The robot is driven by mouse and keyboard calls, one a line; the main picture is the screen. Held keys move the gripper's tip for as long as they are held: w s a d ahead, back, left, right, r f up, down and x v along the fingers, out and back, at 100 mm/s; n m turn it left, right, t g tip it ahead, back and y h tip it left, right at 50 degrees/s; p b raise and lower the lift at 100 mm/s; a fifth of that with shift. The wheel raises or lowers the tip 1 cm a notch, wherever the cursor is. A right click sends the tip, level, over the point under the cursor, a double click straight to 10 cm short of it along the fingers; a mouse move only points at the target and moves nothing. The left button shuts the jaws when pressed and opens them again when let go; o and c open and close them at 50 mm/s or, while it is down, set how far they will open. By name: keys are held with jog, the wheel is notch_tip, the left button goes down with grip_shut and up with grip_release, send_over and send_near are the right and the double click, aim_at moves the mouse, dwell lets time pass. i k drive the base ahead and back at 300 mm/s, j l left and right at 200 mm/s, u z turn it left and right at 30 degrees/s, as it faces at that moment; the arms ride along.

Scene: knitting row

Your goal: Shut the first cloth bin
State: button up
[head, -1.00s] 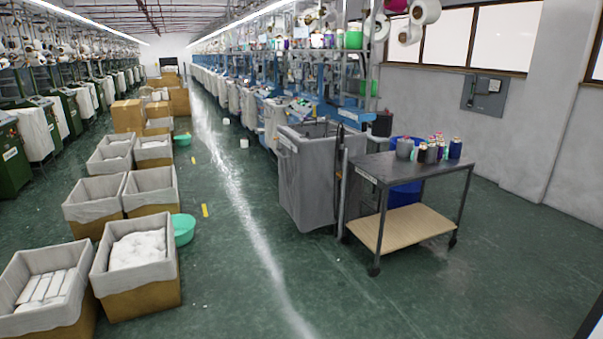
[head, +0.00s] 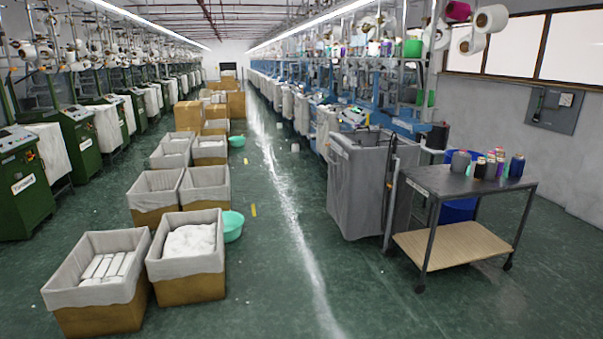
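A grey cloth bin (head: 362,190) on a frame stands right of the middle, beside the metal cart. It is the nearest large cloth bin in the right-hand row. Its top rim shows, but I cannot tell from here whether a lid is open or shut. Other pale cloth bins (head: 326,131) hang or stand along the machines behind it. My gripper is not in view.
A metal cart (head: 462,186) with spools on top stands at right, a blue barrel (head: 458,209) behind it. Several cloth-lined boxes (head: 187,283) and a green basin (head: 233,227) line the left. The green floor aisle (head: 290,270) between is clear.

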aim_at(356, 176)
jog(key=i, duration=2.1)
jog(key=i+u, duration=0.1)
jog(key=i, duration=0.95)
jog(key=i+l, duration=0.1)
jog(key=i, duration=0.95)
jog(key=i+l, duration=0.1)
jog(key=i, duration=0.9)
jog(key=i+l, duration=0.1)
jog(key=i, duration=0.95)
jog(key=j+u, duration=0.05)
